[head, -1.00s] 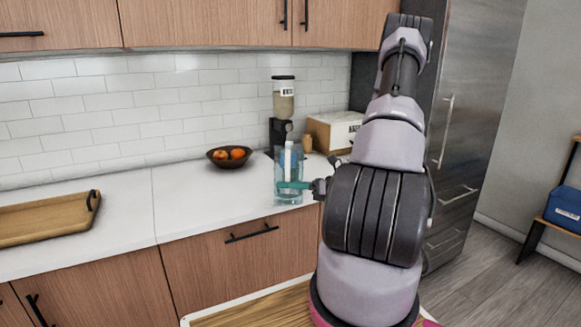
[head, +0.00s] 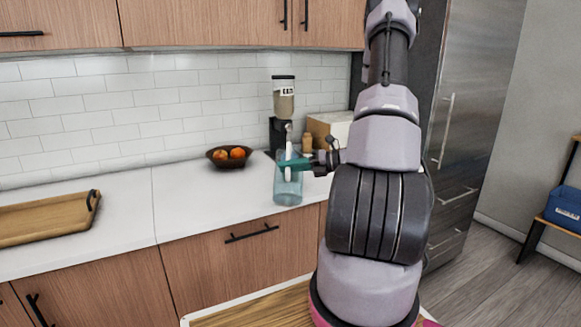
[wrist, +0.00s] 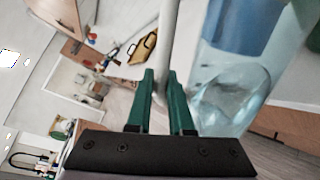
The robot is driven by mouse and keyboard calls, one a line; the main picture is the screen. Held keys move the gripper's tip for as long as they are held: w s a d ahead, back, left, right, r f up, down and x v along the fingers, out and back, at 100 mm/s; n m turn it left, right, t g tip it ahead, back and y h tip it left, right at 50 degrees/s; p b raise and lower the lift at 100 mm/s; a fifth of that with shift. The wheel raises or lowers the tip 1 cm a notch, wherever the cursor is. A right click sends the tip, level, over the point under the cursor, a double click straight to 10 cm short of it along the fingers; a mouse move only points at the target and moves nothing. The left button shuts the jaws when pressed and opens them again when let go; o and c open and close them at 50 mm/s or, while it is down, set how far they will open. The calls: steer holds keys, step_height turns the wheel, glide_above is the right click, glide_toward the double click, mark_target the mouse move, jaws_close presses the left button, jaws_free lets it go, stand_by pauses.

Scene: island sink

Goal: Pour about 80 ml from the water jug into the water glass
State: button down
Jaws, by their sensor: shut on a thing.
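The water jug (head: 288,188) is a clear, blue-tinted vessel with a white handle, upright near the front edge of the white counter. My gripper (head: 293,164), with green fingers, reaches it from the right at its upper part. In the wrist view my gripper (wrist: 160,92) is shut on the pale handle, and the jug (wrist: 225,90) is beside the fingers on the right, with blue-tinted contents. I cannot make out a separate water glass in either view; my arm covers part of the counter to the right.
A dark bowl with orange fruit (head: 229,156) is left of the jug. A dispenser (head: 283,110) and a box (head: 330,128) stand behind it. A wooden tray (head: 45,218) lies far left. The counter (head: 180,195) between tray and bowl is clear.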

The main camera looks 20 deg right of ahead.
mark_target(289, 147)
steer(key=shift+w+d+r+m+g, duration=0.15)
steer(key=shift+w+r+m, duration=0.15)
steer(key=shift+r, duration=0.3)
steer(key=shift+w+d+r+m+g, duration=0.1)
steer(key=shift+w+r+m, duration=0.2)
steer(key=shift+r, duration=0.35)
steer(key=shift+w+d+r+m+g, duration=0.15)
steer(key=shift+r+m, duration=0.25)
steer(key=shift+r, duration=0.2)
steer(key=shift+w+d+r, duration=0.1)
steer(key=shift+w+r, duration=0.15)
steer(key=shift+r, duration=0.15)
steer(key=shift+w+d+r+m+g, duration=0.15)
steer(key=shift+w+d+r+m, duration=0.2)
steer(key=shift+w+r, duration=0.2)
steer(key=shift+w+d+r+m+g, duration=0.15)
steer(key=shift+w+d+r+m, duration=0.05)
steer(key=shift+w+r+m, duration=0.3)
steer(key=shift+w+d+r, duration=0.15)
steer(key=shift+w, duration=0.2)
stand_by(0.7)
